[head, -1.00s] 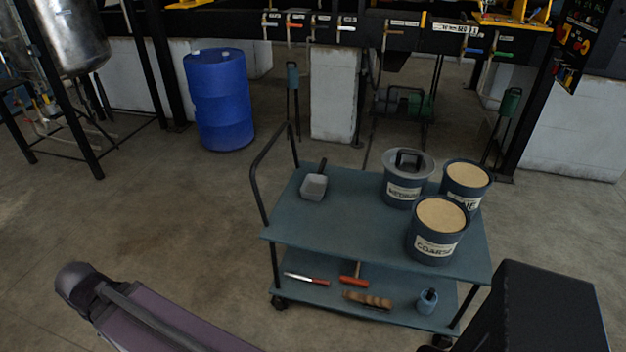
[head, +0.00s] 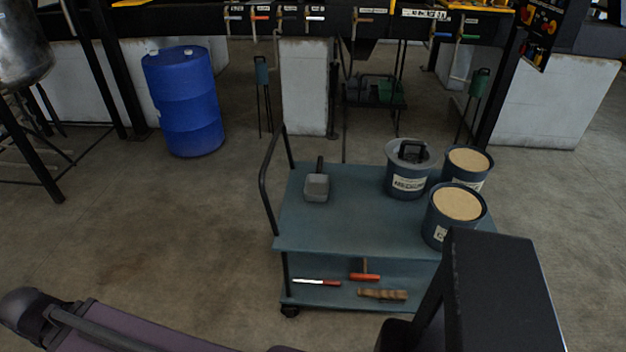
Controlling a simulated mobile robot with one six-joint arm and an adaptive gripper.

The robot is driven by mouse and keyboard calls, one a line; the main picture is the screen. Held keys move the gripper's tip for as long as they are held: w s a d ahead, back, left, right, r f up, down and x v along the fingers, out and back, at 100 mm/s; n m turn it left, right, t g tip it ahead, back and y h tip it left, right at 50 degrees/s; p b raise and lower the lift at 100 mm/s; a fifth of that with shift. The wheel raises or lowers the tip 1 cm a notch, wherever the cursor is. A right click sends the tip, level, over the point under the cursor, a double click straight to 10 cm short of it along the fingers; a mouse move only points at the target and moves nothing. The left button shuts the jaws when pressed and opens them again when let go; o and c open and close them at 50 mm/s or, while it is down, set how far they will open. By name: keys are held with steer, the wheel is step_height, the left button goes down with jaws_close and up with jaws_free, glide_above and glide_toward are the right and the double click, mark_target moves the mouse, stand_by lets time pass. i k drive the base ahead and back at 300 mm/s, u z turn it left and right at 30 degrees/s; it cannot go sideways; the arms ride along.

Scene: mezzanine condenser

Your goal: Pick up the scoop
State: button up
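The scoop (head: 317,187) lies on the left part of the cart's top shelf (head: 335,230). It has a grey pan toward me and a dark handle pointing away. Nothing touches it, and bare shelf surrounds it. My gripper cannot be made out in the head view; only parts of my own body show along the bottom edge.
A lidded bucket (head: 408,184) and two open buckets of tan material (head: 456,204) (head: 467,160) stand at the shelf's right. Tools, including a red-handled one (head: 364,276), lie on the lower shelf. The cart's handle rail (head: 266,190) rises at left. A blue drum (head: 184,104) stands behind left.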

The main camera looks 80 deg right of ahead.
mark_target(317, 185)
steer(key=i, duration=0.25)
steer(key=u, duration=0.45)
steer(key=k, duration=0.1)
steer(key=z, duration=3.1)
steer(key=i, duration=1)
